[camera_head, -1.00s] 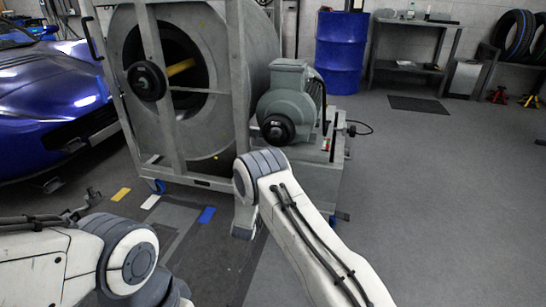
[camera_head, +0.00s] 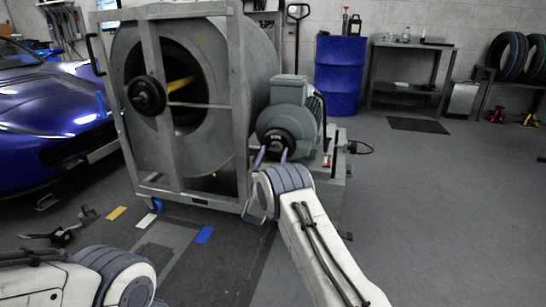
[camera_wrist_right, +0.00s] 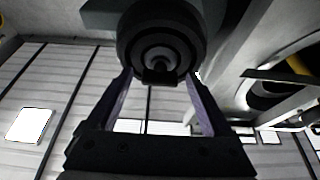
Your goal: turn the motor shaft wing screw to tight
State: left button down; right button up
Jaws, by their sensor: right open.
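In the right wrist view the hub (camera_wrist_right: 160,30) fills the top middle. A small dark block at its lower edge, seemingly the wing screw (camera_wrist_right: 160,77), sits there. My right gripper (camera_head: 271,156) is open just below the hub. In the right wrist view its two purple fingers (camera_wrist_right: 158,84) stand apart on either side of the block, with gaps.
The grey drum frame (camera_head: 240,100) stands left of the motor. A blue barrel (camera_head: 340,75) and workbench (camera_head: 410,75) stand behind. The right floor is clear.

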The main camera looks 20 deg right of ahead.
grip_shut()
